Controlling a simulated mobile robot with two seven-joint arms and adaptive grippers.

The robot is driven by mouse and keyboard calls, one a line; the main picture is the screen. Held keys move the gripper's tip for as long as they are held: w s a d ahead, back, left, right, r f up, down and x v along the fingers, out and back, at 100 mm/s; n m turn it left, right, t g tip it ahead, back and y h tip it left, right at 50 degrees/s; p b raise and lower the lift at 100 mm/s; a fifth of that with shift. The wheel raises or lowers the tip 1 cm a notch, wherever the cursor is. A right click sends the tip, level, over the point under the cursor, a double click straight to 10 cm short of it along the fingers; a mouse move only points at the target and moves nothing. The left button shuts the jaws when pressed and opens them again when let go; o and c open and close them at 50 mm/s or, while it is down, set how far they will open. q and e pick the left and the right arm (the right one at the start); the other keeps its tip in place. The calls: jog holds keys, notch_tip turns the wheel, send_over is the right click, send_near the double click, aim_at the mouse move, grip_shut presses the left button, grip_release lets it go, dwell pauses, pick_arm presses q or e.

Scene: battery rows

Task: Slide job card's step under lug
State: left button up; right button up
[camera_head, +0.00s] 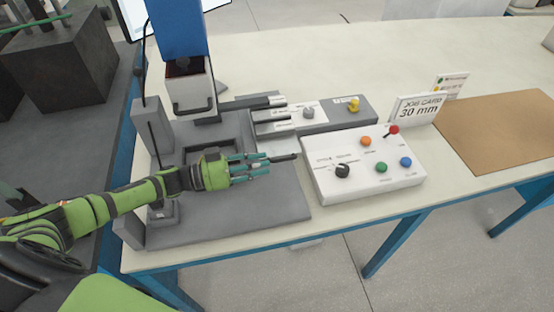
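The job card (418,107) stands upright at the back right of the control box and reads 30 mm. A grey press-like fixture with a blue column (180,28) and a light block (190,92) stands on a grey base plate (235,212). Dark stepped bars (268,116) with small pale labels lie to the right of the block. My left gripper (268,168) reaches over the base plate with its teal fingers pointing right. A thin dark bar (285,158) shows at its fingertips; I cannot tell whether it is gripped. I cannot make out the lug. My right gripper is not in view.
A white control box (362,166) with coloured buttons, a black knob and a red-tipped lever stands close right of the base plate. Behind it is a grey panel (330,116) with a yellow knob. A brown mat (500,130) lies at the right. The back of the table is clear.

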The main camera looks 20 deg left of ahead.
pick_arm(q)
jog(key=v, duration=0.5)
jog(key=shift+a, duration=0.2)
jog(key=shift+s+d, duration=0.1)
